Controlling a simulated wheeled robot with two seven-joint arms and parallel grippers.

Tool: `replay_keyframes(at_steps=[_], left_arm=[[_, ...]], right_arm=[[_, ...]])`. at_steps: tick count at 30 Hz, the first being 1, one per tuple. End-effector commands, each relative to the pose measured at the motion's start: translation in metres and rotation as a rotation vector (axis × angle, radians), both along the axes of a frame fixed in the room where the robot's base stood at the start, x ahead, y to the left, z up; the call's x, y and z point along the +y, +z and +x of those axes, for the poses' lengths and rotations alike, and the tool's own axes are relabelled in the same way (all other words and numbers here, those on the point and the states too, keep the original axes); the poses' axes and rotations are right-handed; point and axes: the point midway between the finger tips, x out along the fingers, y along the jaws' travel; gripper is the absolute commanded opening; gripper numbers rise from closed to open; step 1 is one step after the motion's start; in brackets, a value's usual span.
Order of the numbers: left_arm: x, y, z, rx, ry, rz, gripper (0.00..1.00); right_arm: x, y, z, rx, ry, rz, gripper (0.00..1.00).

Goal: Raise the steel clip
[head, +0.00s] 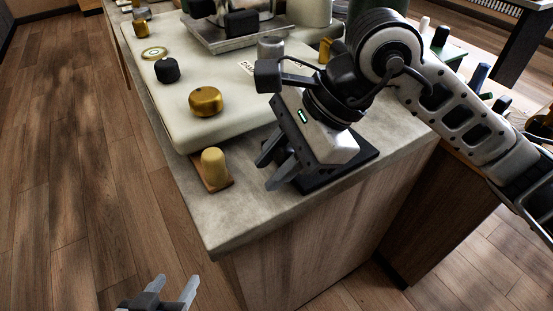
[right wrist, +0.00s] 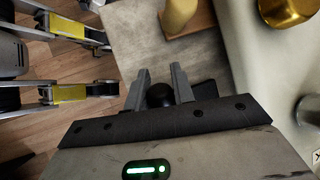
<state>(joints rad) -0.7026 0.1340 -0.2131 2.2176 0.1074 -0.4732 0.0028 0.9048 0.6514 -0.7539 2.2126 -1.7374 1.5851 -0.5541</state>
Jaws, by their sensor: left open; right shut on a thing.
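I cannot make out a clear steel clip in either view. My right gripper (head: 268,172) is low over the near part of the grey counter. In the right wrist view its fingers (right wrist: 160,85) are shut on a dark round knob (right wrist: 159,96), with one finger on each side. A flat black plate (head: 352,171) lies under this gripper on the counter, and the gripper hides part of it. I cannot tell whether the knob and plate are joined. My left gripper (head: 172,290) is open and empty at the bottom of the head view, beyond the counter's edge.
A tan cylinder (head: 213,163) on a small wooden plate stands just left of my right gripper. A pale raised panel (head: 215,127) behind carries a brass knob (head: 206,101) and a black knob (head: 167,70). The counter's near corner (head: 225,232) is bare.

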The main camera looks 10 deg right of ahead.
Motion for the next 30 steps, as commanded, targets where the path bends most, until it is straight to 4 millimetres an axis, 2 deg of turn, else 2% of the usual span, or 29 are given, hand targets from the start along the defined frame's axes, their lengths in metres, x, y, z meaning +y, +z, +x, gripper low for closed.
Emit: replay_keyframes(at_steps=[14, 15, 17, 26, 30], left_arm=[[-0.001, 0.001, 0.000, -0.002, -0.001, -0.002, 0.52], [-0.001, 0.001, 0.000, -0.002, -0.001, -0.002, 0.52], [-0.001, 0.000, 0.000, -0.001, -0.002, -0.001, 0.52], [-0.001, -0.003, -0.001, 0.007, -0.002, 0.001, 0.52], [-0.001, -0.003, -0.001, 0.007, -0.002, 0.001, 0.52]], right_arm=[[0.001, 0.000, 0.000, -0.007, 0.003, -0.015, 0.02], [0.001, 0.000, 0.000, -0.007, 0.003, -0.015, 0.30], [0.001, 0.000, 0.000, -0.007, 0.003, -0.014, 0.46], [0.000, 0.001, 0.000, -0.006, 0.002, -0.014, 0.46], [-0.006, 0.010, 0.000, -0.008, -0.001, -0.015, 0.46]])
